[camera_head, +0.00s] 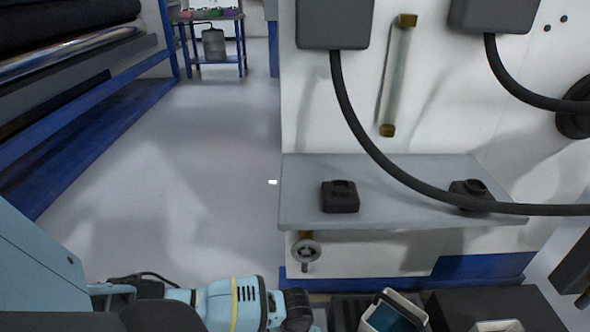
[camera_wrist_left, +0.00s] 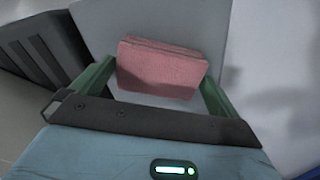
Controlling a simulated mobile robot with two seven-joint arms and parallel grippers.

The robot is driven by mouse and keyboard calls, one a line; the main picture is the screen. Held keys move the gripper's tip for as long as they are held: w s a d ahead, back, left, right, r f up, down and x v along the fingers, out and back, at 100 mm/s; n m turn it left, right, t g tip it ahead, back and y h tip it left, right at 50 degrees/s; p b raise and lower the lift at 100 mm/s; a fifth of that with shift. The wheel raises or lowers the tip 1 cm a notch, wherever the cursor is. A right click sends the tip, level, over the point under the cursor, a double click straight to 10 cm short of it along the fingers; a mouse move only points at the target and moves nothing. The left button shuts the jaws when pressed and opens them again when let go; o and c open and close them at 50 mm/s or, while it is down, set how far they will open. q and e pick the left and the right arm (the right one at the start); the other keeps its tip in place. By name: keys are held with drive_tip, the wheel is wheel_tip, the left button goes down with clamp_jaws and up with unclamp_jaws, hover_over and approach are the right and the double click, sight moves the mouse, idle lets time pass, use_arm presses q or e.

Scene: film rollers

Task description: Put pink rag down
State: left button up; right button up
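The pink rag (camera_wrist_left: 160,68) shows in the left wrist view as a folded, flat block. It sits between the two green fingers of my left gripper (camera_wrist_left: 158,80), filling the gap between them, so the gripper looks shut on it. Pale grey surfaces lie behind the rag. I cannot tell whether it touches anything below. In the head view my light blue left arm comes in along the bottom left; the rag and the left gripper's fingers cannot be made out there. My right gripper is in neither view.
A grey shelf (camera_head: 400,172) with two black fittings juts from a white machine wall, with a thick black cable hanging across. Dark containers (camera_head: 500,305) stand along the bottom right. A light-framed object (camera_head: 395,312) is beside them. A blue-framed table (camera_head: 212,15) stands far back; the floor left is clear.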

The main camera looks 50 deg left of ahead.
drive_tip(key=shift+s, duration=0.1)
use_arm(q)
drive_tip(key=shift+r, duration=0.15)
wheel_tip(320, 180, up, 12)
drive_tip(key=p, duration=0.6)
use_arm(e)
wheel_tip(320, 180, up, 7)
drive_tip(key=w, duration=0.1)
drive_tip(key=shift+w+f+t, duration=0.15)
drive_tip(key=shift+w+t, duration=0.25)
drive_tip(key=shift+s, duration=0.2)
